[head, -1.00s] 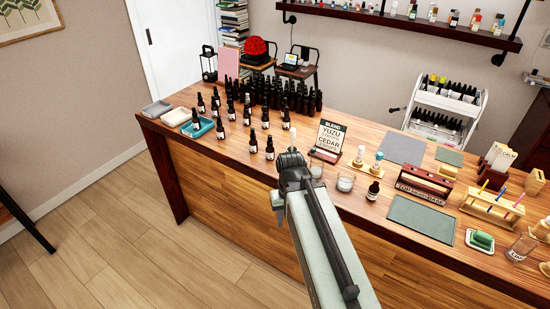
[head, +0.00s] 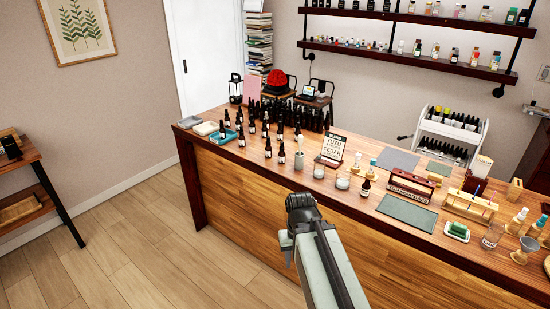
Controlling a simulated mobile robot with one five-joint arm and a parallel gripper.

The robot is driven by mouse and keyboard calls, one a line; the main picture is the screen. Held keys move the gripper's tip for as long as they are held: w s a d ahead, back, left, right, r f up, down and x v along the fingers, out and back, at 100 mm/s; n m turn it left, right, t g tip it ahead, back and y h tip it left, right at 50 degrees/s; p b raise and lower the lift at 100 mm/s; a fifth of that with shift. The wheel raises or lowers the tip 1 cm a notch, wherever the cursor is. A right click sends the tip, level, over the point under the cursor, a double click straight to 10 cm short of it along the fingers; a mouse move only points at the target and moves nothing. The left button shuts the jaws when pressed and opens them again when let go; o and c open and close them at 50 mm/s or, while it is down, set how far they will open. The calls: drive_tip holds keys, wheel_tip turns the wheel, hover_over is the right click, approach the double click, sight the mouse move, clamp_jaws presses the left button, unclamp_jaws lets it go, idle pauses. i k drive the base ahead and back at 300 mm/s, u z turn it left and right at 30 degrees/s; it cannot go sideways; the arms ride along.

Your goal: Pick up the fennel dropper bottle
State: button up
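Many dark dropper bottles with black tops stand on the wooden counter (head: 240,175). Several with pale labels are spread out at the left, among them one near the front edge (head: 282,153) and one beside it (head: 268,148). A dense group of dark bottles (head: 305,118) stands behind them. The labels are too small to read, so I cannot tell which bottle is fennel. My gripper (head: 299,203) is in front of the counter's front panel in the picture, apart from the bottles. Its fingers are not clearly visible.
A blue tray (head: 222,137) lies at the counter's left. Wooden floor (head: 130,255) is open at the left.

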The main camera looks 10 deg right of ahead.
sight(282, 155)
drive_tip(key=u, duration=1.55)
drive_tip(key=i, duration=3)
drive_tip(key=z, duration=1.9)
